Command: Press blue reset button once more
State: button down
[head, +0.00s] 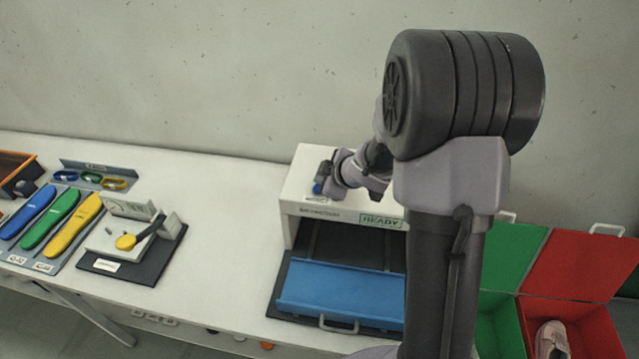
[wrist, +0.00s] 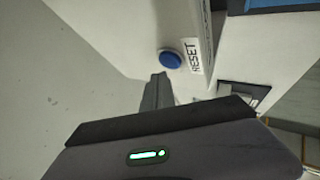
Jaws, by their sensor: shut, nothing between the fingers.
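The blue reset button (wrist: 171,60) stands beside a white label reading RESET on the white machine (head: 297,178). In the head view a small blue spot of the button (head: 317,188) shows at my gripper (head: 324,184), on the machine's top left. My gripper (wrist: 161,78) is shut and empty. The machine's green sign (head: 381,222) reads READY.
The machine's blue front flap (head: 345,292) hangs open. To the left lie blue, green and yellow insoles (head: 62,222) and a fixture (head: 130,243) with a yellow-ended lever. A green bin (head: 497,328) and a red bin (head: 590,325) holding a pink shoe stand at the right.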

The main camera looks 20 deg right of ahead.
jog(key=shift+r, duration=0.15)
notch_tip(320, 180, up, 5)
jog(key=p, duration=0.5)
dwell(0.3)
